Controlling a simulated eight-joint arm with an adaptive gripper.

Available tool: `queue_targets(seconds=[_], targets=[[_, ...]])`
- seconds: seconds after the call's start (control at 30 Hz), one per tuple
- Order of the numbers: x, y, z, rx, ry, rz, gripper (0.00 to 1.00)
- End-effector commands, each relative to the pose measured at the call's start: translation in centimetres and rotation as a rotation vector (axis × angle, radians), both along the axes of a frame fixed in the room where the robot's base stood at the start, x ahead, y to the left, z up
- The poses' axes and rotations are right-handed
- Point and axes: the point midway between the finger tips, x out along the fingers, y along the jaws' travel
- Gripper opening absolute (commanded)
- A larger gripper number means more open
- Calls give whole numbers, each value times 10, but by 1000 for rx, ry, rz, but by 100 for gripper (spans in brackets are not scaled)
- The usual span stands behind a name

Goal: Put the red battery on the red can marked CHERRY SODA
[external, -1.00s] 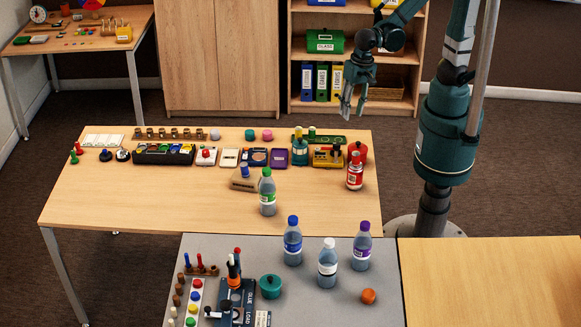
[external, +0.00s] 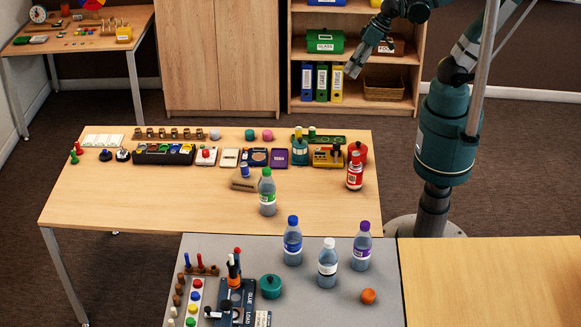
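A red can (external: 355,182) with a pale label stands near the right edge of the wooden table; its lettering is too small to read. A narrower red piece (external: 356,158) shows upright at its top, looking like the red battery resting on the can, though its exact contact is too small to tell. My gripper (external: 352,70) is up in the air, well above and behind the can, in front of the shelf. Its fingers show nearly edge-on, so their opening is unclear. I see nothing held in it.
A red rounded thing (external: 361,150) stands right behind the can. A green-capped bottle (external: 267,195) stands farther left. The table's front right is clear.

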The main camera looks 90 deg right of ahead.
Motion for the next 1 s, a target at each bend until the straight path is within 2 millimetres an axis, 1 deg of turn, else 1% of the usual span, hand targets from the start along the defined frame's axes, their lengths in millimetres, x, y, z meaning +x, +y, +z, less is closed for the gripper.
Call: queue_targets(seconds=[0.03, 0.2, 0.4, 0.6, 0.9, 1.0], targets=[[-4, -9, 2, -22, -19, 26, 34], [-13, -34, 13, -108, -84, 129, 34], [-22, -54, 20, -193, -135, 215, 34], [-25, -62, 23, -229, -153, 251, 34], [-25, -62, 23, -232, -155, 254, 34], [-25, -62, 20, -232, -154, 254, 34]])
